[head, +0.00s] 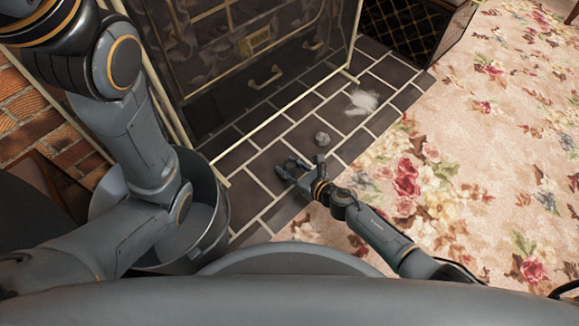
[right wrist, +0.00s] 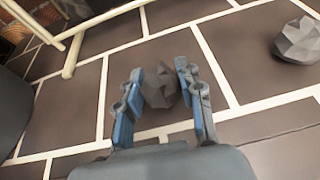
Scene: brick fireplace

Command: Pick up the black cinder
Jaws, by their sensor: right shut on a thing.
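My right gripper (head: 291,166) is low over the dark hearth tiles, in the middle of the head view. In the right wrist view its two blue-grey fingers (right wrist: 160,84) are shut on the black cinder (right wrist: 160,92), a dark faceted lump between the fingertips. I cannot tell whether the cinder still touches the tiles. In the head view the cinder is mostly hidden by the fingers. My left arm shows at the left of the head view, but its gripper is not visible.
A lighter grey lump (head: 322,139) lies close by on the tiles, also in the right wrist view (right wrist: 298,40). White ash (head: 362,101) lies farther back. A metal bucket (head: 216,205) stands at left. Fireplace doors (head: 262,75) stand behind; floral carpet (head: 480,160) lies right.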

